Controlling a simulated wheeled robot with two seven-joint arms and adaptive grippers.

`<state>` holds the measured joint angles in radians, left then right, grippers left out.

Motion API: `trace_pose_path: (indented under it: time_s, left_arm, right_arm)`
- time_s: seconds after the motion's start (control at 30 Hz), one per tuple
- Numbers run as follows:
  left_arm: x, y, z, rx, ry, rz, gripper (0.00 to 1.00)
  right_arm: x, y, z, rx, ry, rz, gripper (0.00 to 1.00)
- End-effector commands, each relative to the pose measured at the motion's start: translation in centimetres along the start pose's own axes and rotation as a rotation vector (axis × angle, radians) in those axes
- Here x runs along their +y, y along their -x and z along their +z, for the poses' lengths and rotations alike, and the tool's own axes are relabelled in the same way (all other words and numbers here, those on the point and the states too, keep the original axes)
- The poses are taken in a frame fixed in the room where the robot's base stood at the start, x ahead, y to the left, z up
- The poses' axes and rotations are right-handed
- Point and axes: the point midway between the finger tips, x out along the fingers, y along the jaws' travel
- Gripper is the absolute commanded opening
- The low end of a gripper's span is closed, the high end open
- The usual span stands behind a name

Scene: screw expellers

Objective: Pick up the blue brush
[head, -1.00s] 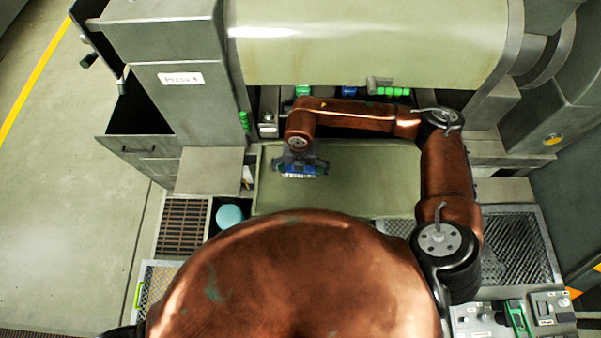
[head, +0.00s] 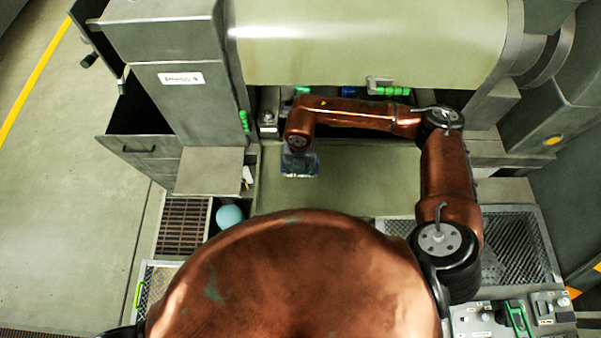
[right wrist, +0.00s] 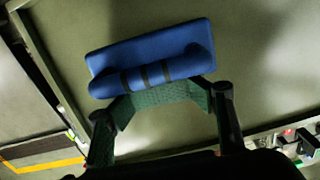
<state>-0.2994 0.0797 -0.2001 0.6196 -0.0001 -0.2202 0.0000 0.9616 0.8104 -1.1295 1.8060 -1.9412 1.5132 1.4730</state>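The blue brush shows large in the right wrist view (right wrist: 150,50), with a flat blue back and a rounded handle crossed by two dark bands. My right gripper (right wrist: 160,95) has its green fingers angled inward and meeting at the handle, so it looks shut on the brush. The exact contact is partly hidden by the fingers. In the head view the right gripper (head: 298,157) hangs below the copper arm over the left part of the press bed, with little of the brush showing. My left gripper is not in view.
The flat green-grey press bed (head: 365,180) is clear right of the gripper. The large pale cylinder (head: 370,45) stands behind it. An open metal flap (head: 210,172) and a light blue ball (head: 229,216) are at left. A control panel (head: 495,320) is at front right.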

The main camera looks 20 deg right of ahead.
Motion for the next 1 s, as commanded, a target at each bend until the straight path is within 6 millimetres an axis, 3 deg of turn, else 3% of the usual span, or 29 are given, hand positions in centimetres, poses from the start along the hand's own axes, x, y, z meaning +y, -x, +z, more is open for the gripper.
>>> trace_pose_path:
  time_s: [0.2,0.67,0.87,1.0]
  left_arm:
    - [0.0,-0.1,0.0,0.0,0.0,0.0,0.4]
    - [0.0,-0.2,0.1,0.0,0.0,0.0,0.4]
    - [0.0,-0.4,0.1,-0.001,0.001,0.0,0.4]
    - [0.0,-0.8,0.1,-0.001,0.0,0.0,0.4]
  right_arm:
    - [-0.4,-0.7,-0.2,0.005,-0.002,-0.011,0.0]
    - [-0.4,-0.8,-0.1,0.003,-0.003,-0.01,0.0]
    - [-0.4,0.4,-0.1,0.002,-0.004,-0.01,0.0]
    - [-0.2,2.7,-0.1,0.0,-0.001,-0.005,0.0]
